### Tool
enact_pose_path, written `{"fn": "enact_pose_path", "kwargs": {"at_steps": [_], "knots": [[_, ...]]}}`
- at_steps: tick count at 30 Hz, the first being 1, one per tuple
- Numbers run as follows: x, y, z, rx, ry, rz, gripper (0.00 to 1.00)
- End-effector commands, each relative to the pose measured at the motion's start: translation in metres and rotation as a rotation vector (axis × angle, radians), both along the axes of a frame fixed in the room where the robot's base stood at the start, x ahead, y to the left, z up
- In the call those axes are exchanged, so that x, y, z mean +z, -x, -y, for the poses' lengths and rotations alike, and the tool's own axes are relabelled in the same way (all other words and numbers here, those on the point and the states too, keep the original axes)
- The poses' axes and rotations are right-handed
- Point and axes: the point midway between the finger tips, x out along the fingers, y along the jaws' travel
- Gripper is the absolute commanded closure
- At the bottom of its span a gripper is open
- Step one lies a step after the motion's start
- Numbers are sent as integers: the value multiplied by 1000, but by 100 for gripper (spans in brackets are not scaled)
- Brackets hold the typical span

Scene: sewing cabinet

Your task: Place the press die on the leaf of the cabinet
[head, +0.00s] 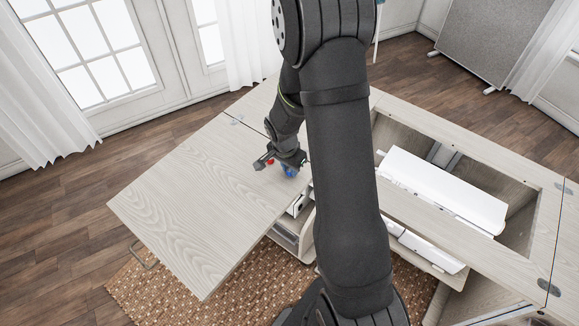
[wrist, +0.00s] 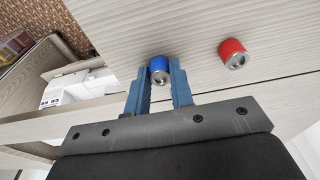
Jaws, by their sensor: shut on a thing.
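A press die with a blue band and a metal end (wrist: 159,70) sits between the blue fingertips of my gripper (wrist: 160,82), which is shut on it. A second die, with a red band and metal end (wrist: 233,53), stands apart to its right in the wrist view. The red one also shows in the head view (head: 271,161), beside my gripper (head: 289,171). The cabinet's pale wood leaf (head: 180,200) spreads out to the left in the head view. The gripped die is over or on pale wood; I cannot tell if it touches. My gripper largely hides it in the head view.
The cabinet's open well holds a white machine (head: 445,188) to the right of my arm. An open compartment with white items (wrist: 70,90) lies below the wood edge at left in the wrist view. Most of the leaf is bare.

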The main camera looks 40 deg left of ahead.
Motion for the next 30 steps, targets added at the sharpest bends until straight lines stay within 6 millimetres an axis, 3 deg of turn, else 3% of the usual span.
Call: {"fn": "enact_pose_path", "kwargs": {"at_steps": [1,2,5,17,30], "knots": [[-2,0,0,0,1,0,100],[-2,0,0,0,0,0,75],[-2,0,0,0,0,0,57],[5,0,0,1,0,1,57],[79,11,-1,0,-3,2,57]]}}
